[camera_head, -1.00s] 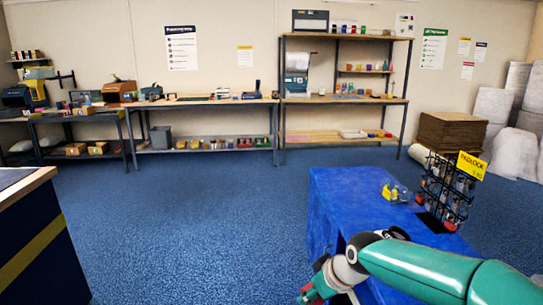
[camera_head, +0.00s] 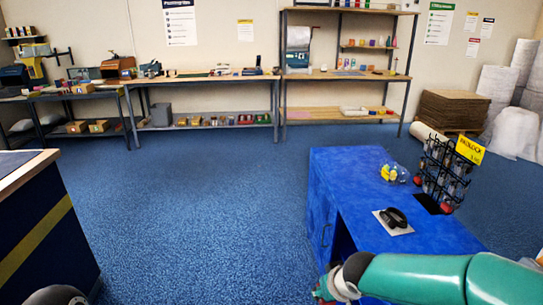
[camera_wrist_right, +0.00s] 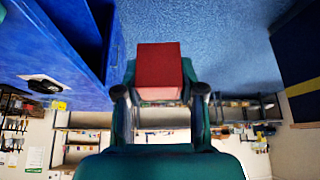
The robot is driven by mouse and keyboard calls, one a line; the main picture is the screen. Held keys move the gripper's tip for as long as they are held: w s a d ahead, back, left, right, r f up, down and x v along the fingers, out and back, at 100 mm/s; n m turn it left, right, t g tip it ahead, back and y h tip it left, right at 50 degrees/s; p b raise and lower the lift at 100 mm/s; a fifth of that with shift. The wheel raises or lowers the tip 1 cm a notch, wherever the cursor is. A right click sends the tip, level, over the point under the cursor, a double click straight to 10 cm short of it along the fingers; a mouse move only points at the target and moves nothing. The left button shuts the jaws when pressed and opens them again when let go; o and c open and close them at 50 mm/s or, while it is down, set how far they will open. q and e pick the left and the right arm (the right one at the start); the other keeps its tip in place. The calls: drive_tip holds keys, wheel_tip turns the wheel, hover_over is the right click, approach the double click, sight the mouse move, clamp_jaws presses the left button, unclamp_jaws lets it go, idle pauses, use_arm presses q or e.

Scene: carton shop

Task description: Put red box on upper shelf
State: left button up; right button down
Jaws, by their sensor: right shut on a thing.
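The red box (camera_wrist_right: 159,62) sits between the fingers of my right gripper (camera_wrist_right: 160,94) in the right wrist view, and the gripper is shut on it. In the head view my right gripper (camera_head: 328,290) is low at the bottom edge, beside the blue counter, mostly cut off. The shelving unit stands against the back wall, with an upper board (camera_head: 350,9) at the top edge of the head view. A small shelf (camera_head: 367,48) with little items is below it, then a middle board (camera_head: 345,75) and a low board (camera_head: 335,113). My left gripper is not in view.
The blue counter (camera_head: 350,165) holds a black item on a white sheet (camera_head: 393,222), a yellow-and-clear item (camera_head: 394,173) and a padlock rack (camera_head: 441,175). A workbench (camera_head: 200,78) adjoins the shelving. A dark counter (camera_head: 45,215) stands left. Blue floor (camera_head: 210,200) between is open.

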drive_tip(key=s+d+r+m+p, duration=0.15)
drive_tip(key=d+p, duration=0.25)
drive_tip(key=d, duration=0.4)
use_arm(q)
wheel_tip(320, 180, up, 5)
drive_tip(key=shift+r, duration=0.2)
use_arm(e)
drive_tip(key=s+a+f+m+h, duration=0.1)
drive_tip(key=s+f, duration=0.3)
drive_tip(key=f, duration=0.2)
drive_tip(key=shift+s, duration=0.2)
